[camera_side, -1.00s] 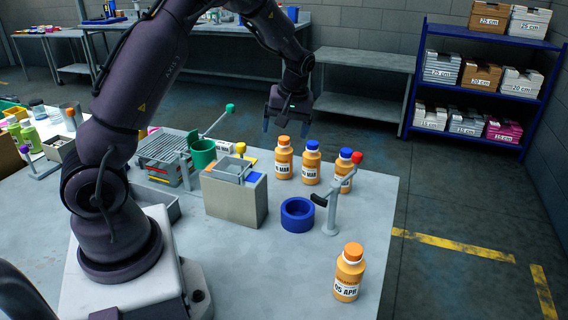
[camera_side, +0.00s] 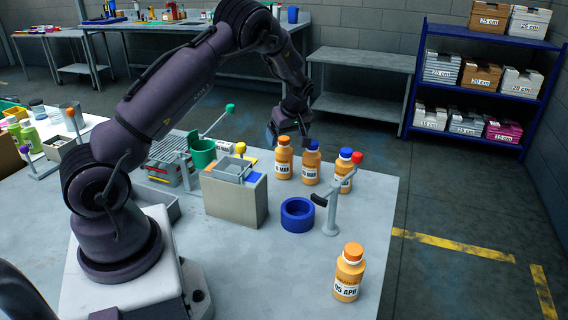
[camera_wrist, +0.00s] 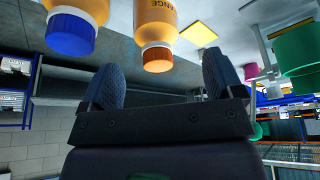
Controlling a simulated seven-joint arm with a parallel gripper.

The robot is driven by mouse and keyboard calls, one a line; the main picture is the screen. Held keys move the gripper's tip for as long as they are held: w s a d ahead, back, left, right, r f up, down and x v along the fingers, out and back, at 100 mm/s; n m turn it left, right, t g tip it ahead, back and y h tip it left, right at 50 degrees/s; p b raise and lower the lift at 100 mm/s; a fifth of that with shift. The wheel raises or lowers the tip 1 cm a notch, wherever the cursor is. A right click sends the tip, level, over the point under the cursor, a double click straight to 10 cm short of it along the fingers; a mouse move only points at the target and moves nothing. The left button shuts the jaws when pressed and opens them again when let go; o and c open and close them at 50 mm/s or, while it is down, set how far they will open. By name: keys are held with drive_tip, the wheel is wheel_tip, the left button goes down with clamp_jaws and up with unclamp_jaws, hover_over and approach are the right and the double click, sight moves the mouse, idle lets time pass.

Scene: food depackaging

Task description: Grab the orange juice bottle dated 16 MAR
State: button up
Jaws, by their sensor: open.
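Three orange juice bottles stand in a row at the table's far right. The left one has an orange cap (camera_side: 283,158), and the middle one (camera_side: 311,165) and right one (camera_side: 344,172) have blue caps. The left and middle labels end in MAR; their day numbers are too small to read surely. The right label is partly hidden. A nearer orange-capped bottle (camera_side: 348,275) reads 05 APR.
A blue ring (camera_side: 297,215) and a grey box (camera_side: 234,200) are nearer. The table's right front is mostly clear.

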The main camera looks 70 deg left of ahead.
sight(286, 139)
drive_tip(key=x, duration=0.5)
drive_tip(key=shift+w+a, duration=0.2)
